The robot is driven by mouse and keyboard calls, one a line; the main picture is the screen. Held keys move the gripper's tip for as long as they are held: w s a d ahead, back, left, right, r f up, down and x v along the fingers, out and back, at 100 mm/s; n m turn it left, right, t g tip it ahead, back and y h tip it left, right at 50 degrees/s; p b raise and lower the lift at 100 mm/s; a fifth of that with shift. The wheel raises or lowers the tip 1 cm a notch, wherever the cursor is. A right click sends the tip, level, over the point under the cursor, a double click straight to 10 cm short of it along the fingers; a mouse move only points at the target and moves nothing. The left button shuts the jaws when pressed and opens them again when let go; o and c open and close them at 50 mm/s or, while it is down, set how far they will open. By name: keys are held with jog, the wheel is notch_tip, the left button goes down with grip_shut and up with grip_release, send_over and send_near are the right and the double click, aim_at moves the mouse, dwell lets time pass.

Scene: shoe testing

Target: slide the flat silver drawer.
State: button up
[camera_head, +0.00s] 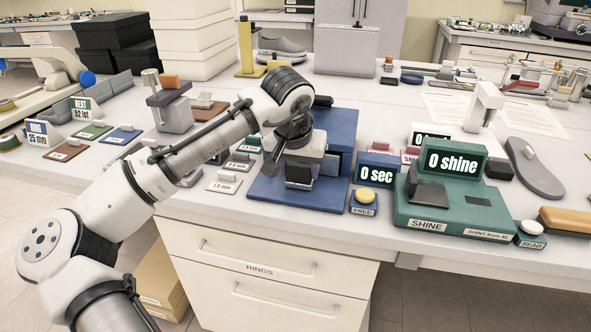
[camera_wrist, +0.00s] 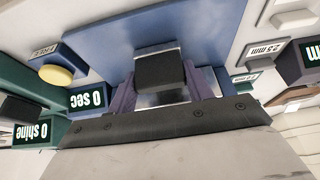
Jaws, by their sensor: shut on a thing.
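The flat silver drawer (camera_wrist: 158,98) shows in the wrist view as a thin shiny plate at the blue stand (camera_wrist: 150,28), with a black block (camera_wrist: 160,70) over it. My gripper (camera_wrist: 165,92) has its two purple fingers on either side of this silver piece and is shut on it. I cannot tell whether the black block is fixed to the drawer. In the head view my gripper (camera_head: 300,183) points down just above the blue base plate (camera_head: 262,196), in front of the blue housing (camera_head: 345,135). There my gripper hides most of the drawer.
Right of the base plate stand a "0 sec" display (camera_head: 376,174), a yellow button (camera_head: 365,195) and a green box (camera_head: 450,205) reading "0 shine". Small labelled blocks (camera_head: 225,181) lie to the left. The table's front edge is close, above a cabinet (camera_head: 265,262) marked "RINGS".

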jog(key=shift+w+r, duration=0.2)
jog(key=o, duration=1.4)
jog(key=shift+w+d+f, duration=0.1)
jog(key=shift+f, duration=0.05)
jog(key=v, duration=1.4)
jog(key=shift+f+b, duration=0.1)
jog(key=shift+b, duration=0.25)
